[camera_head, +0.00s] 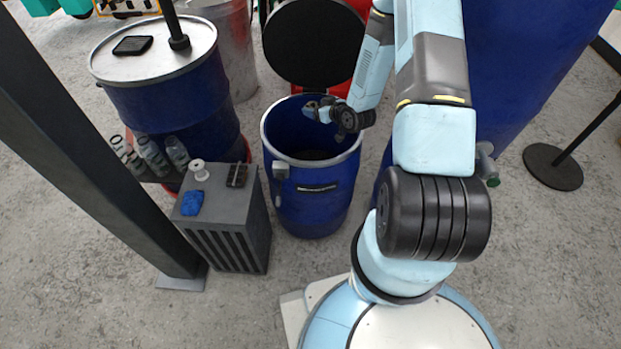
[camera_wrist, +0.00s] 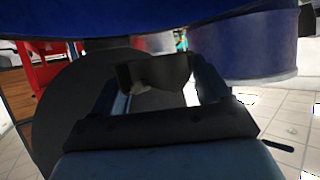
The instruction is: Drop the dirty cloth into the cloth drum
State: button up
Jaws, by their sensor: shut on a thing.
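The cloth drum (camera_head: 312,205) is an open blue drum with a pale rim and a dark label, in the middle of the head view. Its round black lid (camera_head: 313,42) stands raised behind it. My gripper (camera_head: 318,109) is over the drum's mouth, about level with the rim in the picture. In the wrist view my gripper (camera_wrist: 158,78) is shut on a dark grey-brown piece, the dirty cloth (camera_wrist: 155,70), which spans between the fingers. In the head view the cloth is small and mostly hidden by the gripper. The drum's inside is dark.
A grey cabinet (camera_head: 228,235) with a blue crumpled item (camera_head: 192,203) stands left of the drum. A closed blue drum (camera_head: 180,115) is behind it. A dark post (camera_head: 85,150) rises at the left. A large blue barrel (camera_head: 530,60) is at the right.

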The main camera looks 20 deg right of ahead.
jog(key=shift+d+f+n+g+y, duration=0.1)
jog(key=shift+f+n+g+y, duration=0.25)
jog(key=shift+f, duration=0.3)
jog(key=shift+w+f, duration=0.1)
jog(key=shift+f, duration=2.65)
jog(key=o, duration=1)
jog(key=shift+o, duration=0.2)
